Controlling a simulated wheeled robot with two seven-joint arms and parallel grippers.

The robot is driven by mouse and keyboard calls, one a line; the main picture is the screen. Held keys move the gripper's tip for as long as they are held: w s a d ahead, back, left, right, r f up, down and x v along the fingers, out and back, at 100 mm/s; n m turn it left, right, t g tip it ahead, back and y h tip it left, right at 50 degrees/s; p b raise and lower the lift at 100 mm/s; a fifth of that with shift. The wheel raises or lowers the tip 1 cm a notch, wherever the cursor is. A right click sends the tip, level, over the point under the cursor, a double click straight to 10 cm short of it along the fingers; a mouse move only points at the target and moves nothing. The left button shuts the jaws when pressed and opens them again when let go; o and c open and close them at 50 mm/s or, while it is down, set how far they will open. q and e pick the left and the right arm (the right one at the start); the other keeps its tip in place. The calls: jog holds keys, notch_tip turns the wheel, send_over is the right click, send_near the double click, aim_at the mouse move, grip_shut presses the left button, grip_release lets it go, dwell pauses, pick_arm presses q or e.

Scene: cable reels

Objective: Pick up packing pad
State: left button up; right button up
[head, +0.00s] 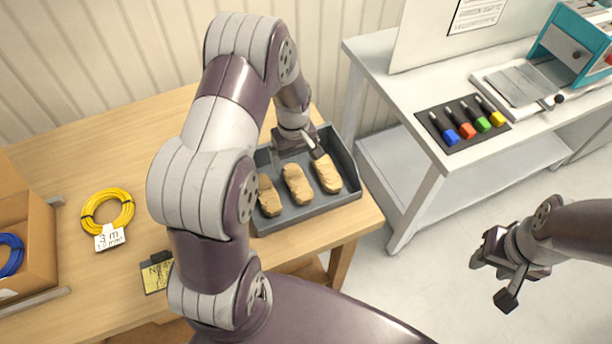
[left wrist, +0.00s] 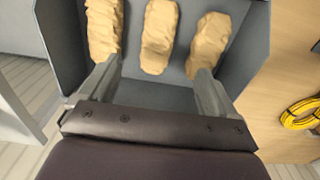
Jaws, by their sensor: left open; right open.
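Three tan, crumpled packing pads lie side by side in a grey tray (head: 308,213): a left one (head: 269,198), a middle one (head: 297,184) and a right one (head: 327,174). My left gripper (head: 305,150) is over the tray's far side, with part of it hidden by its own wrist. In the left wrist view it is open and empty, its fingers (left wrist: 157,68) spread on either side of the middle pad (left wrist: 158,35) and short of its near end. My right gripper (head: 492,279) is open and empty over the floor at right.
A yellow cable coil (head: 124,214), a yellow label (head: 157,277) and a cardboard box (head: 39,230) with a blue coil are on the wooden table (head: 80,150). A white bench (head: 400,90) at right bears colored-handled tools and a teal machine (head: 572,45).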

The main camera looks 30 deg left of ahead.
aim_at(297, 179)
pick_arm(q)
jog(key=f, duration=0.3)
jog(key=shift+s+a+f+p, duration=0.1)
jog(key=shift+s+f+p, duration=0.1)
jog(key=shift+f+p, duration=0.2)
jog(key=shift+w+d+f+p, duration=0.15)
jog(key=shift+w+f, duration=0.15)
jog(key=shift+f, duration=0.3)
jog(key=shift+w+d+f+p, duration=0.15)
jog(key=shift+w+f, duration=0.1)
jog(key=shift+f, duration=0.3)
jog(key=f+p, duration=0.1)
jog(key=f, duration=0.3)
jog(key=shift+s+a+p, duration=0.1)
jog(key=shift+s+p, duration=0.1)
jog(key=shift+p, duration=0.15)
jog(key=shift+f, duration=0.35)
jog(key=shift+w+f, duration=0.1)
jog(key=c, duration=1)
pick_arm(e)
notch_tip(297, 179, up, 3)
jog(key=shift+w+r, duration=0.1)
jog(key=shift+r, duration=0.1)
